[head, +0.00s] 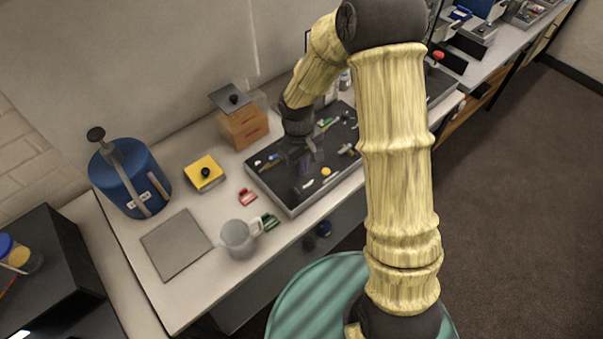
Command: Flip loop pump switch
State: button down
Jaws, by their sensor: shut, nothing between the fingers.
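A dark panel (287,200) with a pale rim lies on the white bench and carries several small coloured parts. I cannot tell which of them is the loop pump switch. My arm reaches down from above, and my gripper (310,157) is over the left middle part of the panel. It is shut and empty. A small purple part (303,168) shows just below it; whether they touch is unclear. A yellow part (326,172) sits near the panel's front edge.
Wall behind.

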jog(key=r, duration=0.3)
jog(key=shift+s+d+r+b, duration=0.15)
jog(key=shift+s+r+b, duration=0.05)
jog(key=shift+r+b, duration=0.1)
dwell(0.3)
jog(key=s+d+r+m+t, duration=0.1)
jog(key=s+d+r+m, duration=0.2)
jog(key=s+d, duration=0.2)
jog(key=s+d+r+m+t+b, duration=0.1)
jog(key=s+d+r+m+t, duration=0.1)
jog(key=s+d+r+m, duration=0.1)
jog(key=s+d+m, duration=0.1)
jog(key=s+d, duration=0.1)
jog(key=shift+s+t+y+b, duration=0.3)
jog(key=shift+s+y, duration=0.1)
dwell(1.0)
